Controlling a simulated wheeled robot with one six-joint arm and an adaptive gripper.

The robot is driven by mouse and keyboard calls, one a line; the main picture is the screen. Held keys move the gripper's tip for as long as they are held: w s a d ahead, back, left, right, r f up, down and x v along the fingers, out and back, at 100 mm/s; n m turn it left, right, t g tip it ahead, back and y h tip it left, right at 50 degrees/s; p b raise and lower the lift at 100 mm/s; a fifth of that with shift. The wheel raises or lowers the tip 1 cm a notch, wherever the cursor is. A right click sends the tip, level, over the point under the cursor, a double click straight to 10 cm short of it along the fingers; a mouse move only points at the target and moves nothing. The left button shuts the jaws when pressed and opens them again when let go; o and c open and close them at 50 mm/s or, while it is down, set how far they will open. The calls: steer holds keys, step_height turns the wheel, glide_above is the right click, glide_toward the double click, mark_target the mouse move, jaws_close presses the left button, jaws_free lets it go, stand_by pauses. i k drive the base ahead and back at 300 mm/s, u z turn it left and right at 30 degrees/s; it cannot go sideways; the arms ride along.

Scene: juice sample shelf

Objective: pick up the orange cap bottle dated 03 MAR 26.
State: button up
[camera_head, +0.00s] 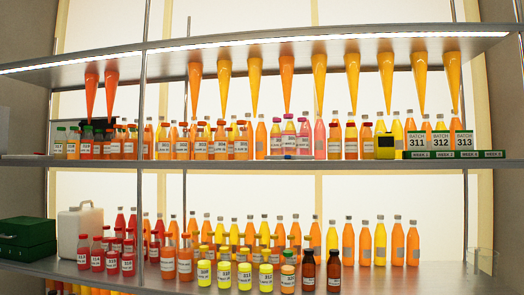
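No date can be read on any label at this size, so I cannot tell which bottle is dated 03 MAR 26. Two orange bottles with reddish or orange caps, a left one (168,263) and a right one (185,263), stand further left. On the upper shelf, a row of labelled orange bottles (221,146) also has orange or reddish caps. My gripper is not in view.
Two dark brown bottles (308,271) flank the small bottle's right. A white case (80,229) and green box (27,239) sit at left. Cones (286,85) hang above the upper shelf (340,165). The lower shelf's right front (420,280) is clear; a clear beaker (484,262) stands beyond.

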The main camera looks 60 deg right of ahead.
mark_target(182, 135)
steer(key=z, duration=2.25)
steer(key=i, duration=1.25)
steer(key=u, duration=1)
